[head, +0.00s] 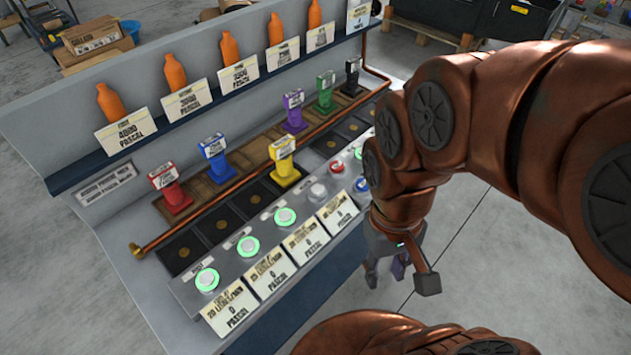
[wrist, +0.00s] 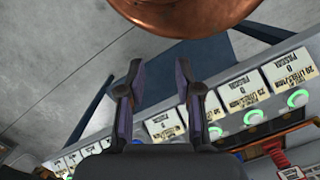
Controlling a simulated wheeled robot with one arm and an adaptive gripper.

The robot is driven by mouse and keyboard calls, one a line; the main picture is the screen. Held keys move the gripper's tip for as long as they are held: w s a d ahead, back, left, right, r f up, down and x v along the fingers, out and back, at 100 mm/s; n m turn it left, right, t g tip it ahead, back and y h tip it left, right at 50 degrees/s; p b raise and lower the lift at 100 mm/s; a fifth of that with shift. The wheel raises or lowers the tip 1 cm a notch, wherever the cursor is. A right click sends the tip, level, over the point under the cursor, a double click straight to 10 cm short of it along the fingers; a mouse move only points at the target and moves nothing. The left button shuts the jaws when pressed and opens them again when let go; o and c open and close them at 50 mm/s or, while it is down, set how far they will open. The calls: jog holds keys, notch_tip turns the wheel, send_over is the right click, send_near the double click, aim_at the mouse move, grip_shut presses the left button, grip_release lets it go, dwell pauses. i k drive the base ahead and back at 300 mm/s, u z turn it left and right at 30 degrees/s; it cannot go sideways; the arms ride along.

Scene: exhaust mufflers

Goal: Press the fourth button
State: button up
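The button row runs along the sloping grey panel in the head view. The first (head: 207,281), second (head: 248,246) and third (head: 285,217) buttons from the near left are lit green. The fourth button (head: 318,190) is whitish and not lit green. My gripper (head: 400,272) hangs in front of the panel, to the right of and below the fourth button, apart from it. In the wrist view my gripper (wrist: 160,66) has its two fingers spread with nothing between them. Green-lit buttons (wrist: 253,117) show right of the fingers; the fourth is not clear there.
Label cards (head: 335,213) stand along the panel's front edge. Behind are a yellow block (head: 285,172), other coloured blocks, a copper pipe (head: 210,205) and a shelf with orange bottles (head: 112,102). My copper arm covers the panel's right end. Open floor lies in front.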

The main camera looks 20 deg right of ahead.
aim_at(317, 189)
jog(key=z, duration=1.7)
jog(key=k, duration=1.3)
jog(key=u, duration=1.75)
jog(key=i, duration=0.5)
jog(key=z, duration=0.05)
